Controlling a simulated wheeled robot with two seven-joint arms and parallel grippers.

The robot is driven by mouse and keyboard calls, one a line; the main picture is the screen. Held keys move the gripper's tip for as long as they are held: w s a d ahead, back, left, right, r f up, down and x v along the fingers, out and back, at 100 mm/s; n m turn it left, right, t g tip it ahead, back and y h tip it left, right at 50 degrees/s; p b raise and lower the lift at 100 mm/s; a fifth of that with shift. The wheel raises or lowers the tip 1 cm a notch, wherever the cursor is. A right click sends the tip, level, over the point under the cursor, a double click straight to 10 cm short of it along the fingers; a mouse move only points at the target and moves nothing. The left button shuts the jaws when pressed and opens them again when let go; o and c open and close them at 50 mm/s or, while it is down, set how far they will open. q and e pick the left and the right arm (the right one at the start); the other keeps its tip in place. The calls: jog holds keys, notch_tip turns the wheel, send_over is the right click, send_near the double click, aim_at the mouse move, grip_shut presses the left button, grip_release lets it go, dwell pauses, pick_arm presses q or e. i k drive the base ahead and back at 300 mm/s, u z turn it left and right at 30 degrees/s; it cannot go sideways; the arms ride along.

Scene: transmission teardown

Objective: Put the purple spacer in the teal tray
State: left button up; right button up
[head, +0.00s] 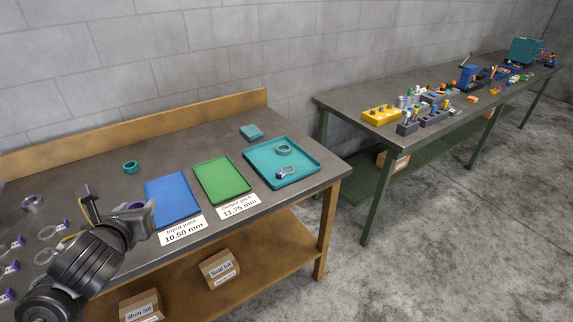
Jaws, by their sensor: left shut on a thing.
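My left gripper (118,212) is above the left part of the workbench, beside the blue mat. It is shut on a purple piece (136,205), which looks like the purple spacer. The jaws and wrist hide most of it. The teal tray (305,161) lies at the right end of the bench, well to the right of the gripper. It holds a teal ring (284,149) and a pale ring with a purple part (286,171). My right gripper is not in view.
A blue mat (172,199) and a green tray (222,180) lie between gripper and teal tray, with labels in front. A teal ring (131,167) and a teal block (251,132) sit farther back. Several purple-tagged rings lie at far left. Another bench (345,103) stands behind right.

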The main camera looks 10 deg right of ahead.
aim_at(259, 155)
jog(key=z, duration=2.1)
jog(key=i, duration=3.05)
jog(key=u, duration=3.35)
jog(key=i, duration=0.5)
jog(key=u, duration=0.1)
